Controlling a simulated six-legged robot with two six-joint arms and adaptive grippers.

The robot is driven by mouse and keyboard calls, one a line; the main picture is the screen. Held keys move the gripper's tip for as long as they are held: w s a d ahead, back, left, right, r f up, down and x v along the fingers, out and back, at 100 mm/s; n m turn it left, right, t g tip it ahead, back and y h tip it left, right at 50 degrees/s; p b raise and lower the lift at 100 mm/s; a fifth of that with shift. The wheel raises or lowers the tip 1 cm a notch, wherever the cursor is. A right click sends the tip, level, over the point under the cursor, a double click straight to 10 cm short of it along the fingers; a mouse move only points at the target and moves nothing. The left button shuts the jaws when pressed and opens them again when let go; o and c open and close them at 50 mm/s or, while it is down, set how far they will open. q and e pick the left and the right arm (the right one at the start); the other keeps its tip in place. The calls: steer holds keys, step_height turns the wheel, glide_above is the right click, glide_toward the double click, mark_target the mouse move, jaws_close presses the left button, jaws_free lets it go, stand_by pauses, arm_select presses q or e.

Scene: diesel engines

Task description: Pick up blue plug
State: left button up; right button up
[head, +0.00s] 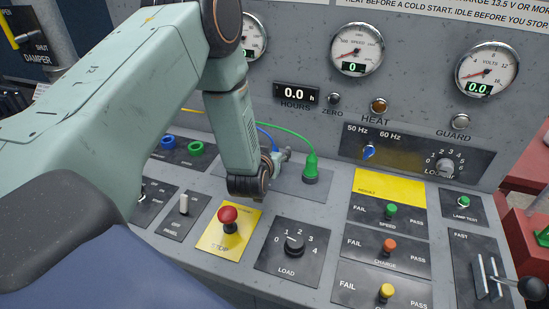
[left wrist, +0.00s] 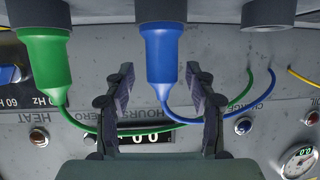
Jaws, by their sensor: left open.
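The blue plug (left wrist: 166,58) hangs in the middle of the left wrist view, which looks upside down, with its blue cable curving off to the right. My left gripper (left wrist: 158,85) is open, with one finger on each side of the plug's narrow end. I cannot tell whether either finger touches it. In the head view my left gripper (head: 278,160) is at the panel, and my arm hides most of the blue plug; the blue cable (head: 264,135) shows above it. My right gripper is not in view.
A green plug (head: 310,168) with a green cable stands close to the right of my gripper; it also shows in the left wrist view (left wrist: 45,60). A red stop button (head: 228,215) stands in front.

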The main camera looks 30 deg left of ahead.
arm_select(q)
steer(key=shift+w+a, duration=0.1)
steer(key=shift+a, duration=0.25)
steer(key=shift+w+d+f, duration=0.1)
steer(key=shift+w+d, duration=0.05)
steer(key=shift+d, duration=0.05)
steer(key=shift+c, duration=0.3)
steer(key=shift+w, duration=0.15)
steer(key=shift+c, duration=1.5)
steer(key=shift+s+a, duration=0.15)
steer(key=shift+s, duration=0.15)
steer(key=c, duration=0.5)
steer(key=shift+w, duration=0.1)
steer(key=shift+c, duration=1.3)
steer(key=shift+w, duration=0.15)
jaws_close()
